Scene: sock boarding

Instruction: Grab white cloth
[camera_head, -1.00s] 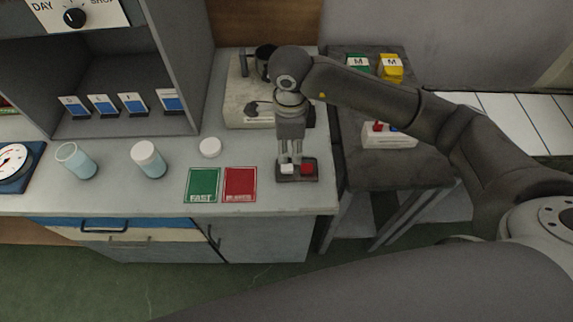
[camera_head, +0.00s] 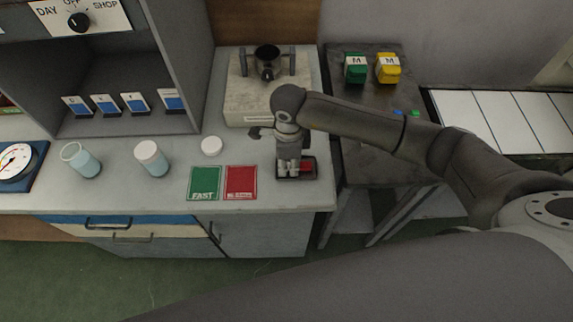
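A small dark tray (camera_head: 312,178) lies near the front right edge of the counter. A red cloth (camera_head: 307,167) sits in its right half. My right gripper (camera_head: 289,172) points down into the left half of the tray, where the white cloth lies. The fingers cover nearly all of the white cloth, and I cannot tell whether they are closed on it. My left gripper is out of view.
Green (camera_head: 205,183) and red (camera_head: 241,182) cards lie left of the tray. A white lid (camera_head: 211,146) and two jars, one open (camera_head: 84,163) and one white-topped (camera_head: 152,160), stand farther left. A beige machine (camera_head: 245,95) is behind my gripper.

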